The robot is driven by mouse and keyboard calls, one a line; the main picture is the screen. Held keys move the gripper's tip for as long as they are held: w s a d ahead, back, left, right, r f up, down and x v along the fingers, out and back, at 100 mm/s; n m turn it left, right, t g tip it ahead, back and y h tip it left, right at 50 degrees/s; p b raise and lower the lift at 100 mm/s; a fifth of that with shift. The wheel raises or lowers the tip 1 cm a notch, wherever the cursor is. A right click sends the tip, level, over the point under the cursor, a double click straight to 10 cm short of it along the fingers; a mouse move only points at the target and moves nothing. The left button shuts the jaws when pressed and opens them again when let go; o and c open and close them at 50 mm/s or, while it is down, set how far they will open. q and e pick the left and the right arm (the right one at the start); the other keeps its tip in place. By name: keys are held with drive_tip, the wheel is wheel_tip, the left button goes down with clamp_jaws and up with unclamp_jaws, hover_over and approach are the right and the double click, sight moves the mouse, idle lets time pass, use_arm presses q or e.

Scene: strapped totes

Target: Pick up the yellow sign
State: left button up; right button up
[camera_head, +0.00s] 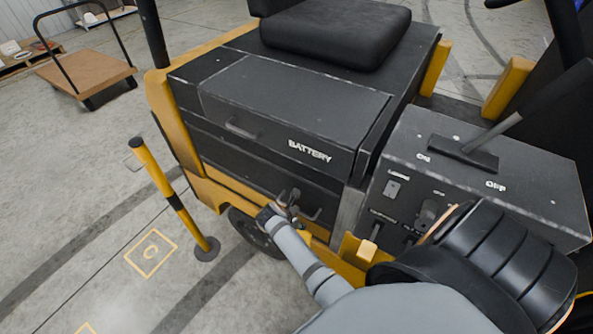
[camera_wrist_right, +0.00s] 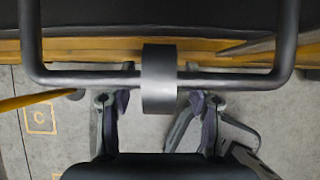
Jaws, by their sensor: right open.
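I cannot make out a yellow sign in either view. My right gripper (camera_head: 287,204) is open in front of the lower black drawer of a yellow and black vehicle (camera_head: 185,185). In the right wrist view the right gripper (camera_wrist_right: 159,102) has its two fingers spread, with nothing held between them. A dark U-shaped handle (camera_wrist_right: 230,83) with a thick collar (camera_wrist_right: 159,78) at its middle crosses the view at the fingertips. I cannot tell whether the fingers touch it. My left gripper is not in view.
A yellow and black post (camera_head: 160,180) stands on the floor left of the vehicle. A control box (camera_head: 480,165) with a lever is at the right. A flat cart (camera_head: 85,72) stands at the back left. The floor between cart and post is clear.

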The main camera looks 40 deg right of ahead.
drive_tip(key=shift+w, duration=0.1)
drive_tip(key=c, duration=0.8)
clamp_jaws()
